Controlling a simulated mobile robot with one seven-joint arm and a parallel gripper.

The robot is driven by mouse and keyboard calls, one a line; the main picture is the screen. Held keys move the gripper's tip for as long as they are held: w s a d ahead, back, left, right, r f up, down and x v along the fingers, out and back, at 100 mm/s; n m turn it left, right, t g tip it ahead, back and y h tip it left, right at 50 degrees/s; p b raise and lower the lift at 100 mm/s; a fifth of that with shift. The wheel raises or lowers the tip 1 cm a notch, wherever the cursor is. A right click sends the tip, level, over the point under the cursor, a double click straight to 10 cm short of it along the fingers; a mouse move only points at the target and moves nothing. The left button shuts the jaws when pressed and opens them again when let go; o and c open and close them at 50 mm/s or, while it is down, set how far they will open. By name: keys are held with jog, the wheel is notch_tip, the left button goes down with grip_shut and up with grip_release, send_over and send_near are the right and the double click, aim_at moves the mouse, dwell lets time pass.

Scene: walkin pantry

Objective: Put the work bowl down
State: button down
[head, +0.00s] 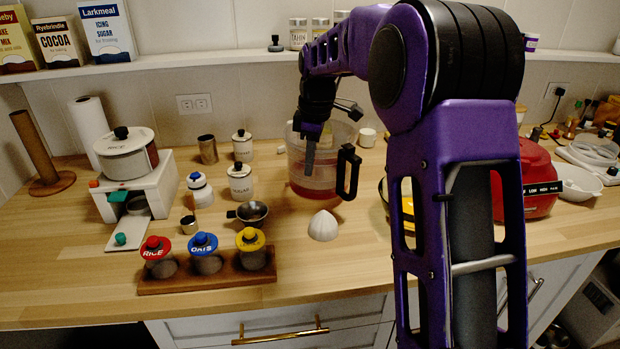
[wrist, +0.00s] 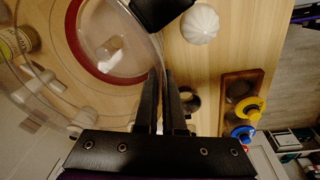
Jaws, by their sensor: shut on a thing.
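The work bowl (head: 338,172) is a clear bowl with a red band round its bottom and a black handle (head: 348,172) on its right. It is upright over the wooden counter, towards the back middle. My gripper (head: 309,158) comes down from above at the bowl's near-left side. In the wrist view, the clear bowl (wrist: 128,50) fills the upper left, and my gripper (wrist: 165,95) is shut on its wall. The fingers partly hide the grip. I cannot tell whether the bowl's bottom touches the counter.
A white ribbed dome (head: 323,226) stands just in front of the bowl. A small metal pan (head: 252,213) and a white canister (head: 240,182) stand to its left. A wooden rack (head: 210,279) with lidded jars is at front left. A red appliance (head: 525,180) is at right.

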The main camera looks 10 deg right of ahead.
aim_at(308, 185)
jog(key=shift+f, duration=1.65)
jog(key=shift+f+b, duration=0.1)
jog(key=shift+b, duration=0.2)
jog(key=c, duration=1)
grip_release()
jog(key=shift+f, duration=0.1)
jog(key=r, duration=0.4)
jog(key=s+r+p, duration=0.1)
jog(key=r, duration=0.3)
jog(key=r+p, duration=0.1)
jog(key=r, duration=0.3)
jog(key=shift+s+d+r, duration=0.15)
jog(key=shift+d, duration=0.25)
